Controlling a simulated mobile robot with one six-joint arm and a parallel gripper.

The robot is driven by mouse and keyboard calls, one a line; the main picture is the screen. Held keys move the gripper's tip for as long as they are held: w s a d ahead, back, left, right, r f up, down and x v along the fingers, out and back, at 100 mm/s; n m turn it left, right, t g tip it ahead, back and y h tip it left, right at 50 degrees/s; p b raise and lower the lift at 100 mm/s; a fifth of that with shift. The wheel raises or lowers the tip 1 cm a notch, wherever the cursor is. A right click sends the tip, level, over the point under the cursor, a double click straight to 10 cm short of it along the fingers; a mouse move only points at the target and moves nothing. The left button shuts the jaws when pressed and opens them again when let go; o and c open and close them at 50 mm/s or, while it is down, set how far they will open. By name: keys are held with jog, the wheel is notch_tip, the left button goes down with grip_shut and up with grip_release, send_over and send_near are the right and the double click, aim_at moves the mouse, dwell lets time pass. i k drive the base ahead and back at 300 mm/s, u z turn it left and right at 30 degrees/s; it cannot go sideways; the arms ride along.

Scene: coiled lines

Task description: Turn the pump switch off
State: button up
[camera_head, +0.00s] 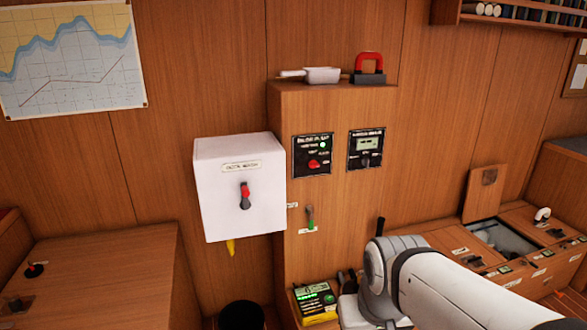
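The pump switch is a red knob (313,164) on a small black panel (299,157) whose label seems to read bilge pump. A green light (323,146) glows on the panel above the knob. The panel is on the front of a wooden cabinet (345,215). My white arm reaches in from the lower right, below and right of the panel. Dark parts at its end seem to be my gripper (347,281), well below the knob and apart from it. Its fingers are too small and too hidden to read.
A white box (240,187) with a red-and-black lever hangs left of the panel. A second panel (366,149) with a display is to its right. A green-tipped lever (310,216) is below. A yellow-and-black device (316,302) and a black bin (242,315) stand low down.

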aim_at(313, 164)
jog(key=z, duration=0.05)
jog(key=i, duration=1)
jog(key=u, duration=0.05)
